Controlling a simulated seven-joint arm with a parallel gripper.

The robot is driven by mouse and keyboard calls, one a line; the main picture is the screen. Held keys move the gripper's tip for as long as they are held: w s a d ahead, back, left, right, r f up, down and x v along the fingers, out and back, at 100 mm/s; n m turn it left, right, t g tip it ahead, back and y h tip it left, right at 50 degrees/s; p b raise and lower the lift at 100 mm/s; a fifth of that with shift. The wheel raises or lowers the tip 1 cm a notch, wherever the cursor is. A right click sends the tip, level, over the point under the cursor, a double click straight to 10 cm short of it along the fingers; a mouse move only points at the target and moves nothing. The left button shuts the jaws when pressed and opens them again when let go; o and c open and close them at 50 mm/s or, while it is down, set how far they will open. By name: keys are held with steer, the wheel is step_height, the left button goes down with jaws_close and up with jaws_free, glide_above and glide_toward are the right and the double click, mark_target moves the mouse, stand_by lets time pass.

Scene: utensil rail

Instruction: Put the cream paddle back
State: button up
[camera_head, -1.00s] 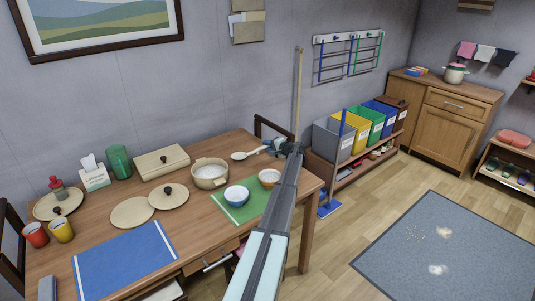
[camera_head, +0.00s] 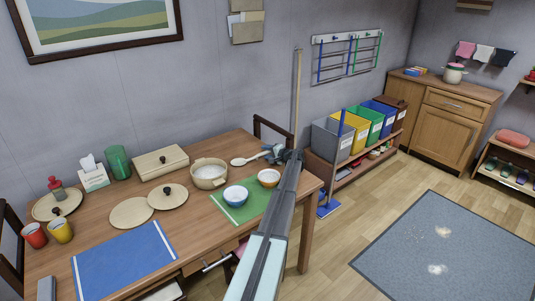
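The cream paddle (camera_head: 239,161) lies at the back right of the wooden table, beside the cream pot. Its pale head points left and its handle runs right toward my gripper (camera_head: 272,152). My gripper is at the handle's right end, small and partly hidden by my own arm. I cannot tell whether its fingers are open or shut, or whether they touch the handle. A white wall rail (camera_head: 345,38) with blue and green hanging frames is on the back wall, right of the table.
The cream pot (camera_head: 208,174), blue bowl (camera_head: 236,195) and orange bowl (camera_head: 269,177) stand near the paddle. A tall pale pole (camera_head: 297,95) rises behind my gripper. Coloured bins (camera_head: 331,139) stand on a low shelf to the right. A chair back (camera_head: 270,130) shows behind the table.

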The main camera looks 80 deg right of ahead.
steer(key=shift+r, duration=0.15)
steer(key=v, duration=1.2)
steer(key=shift+d, duration=0.1)
stand_by(0.3)
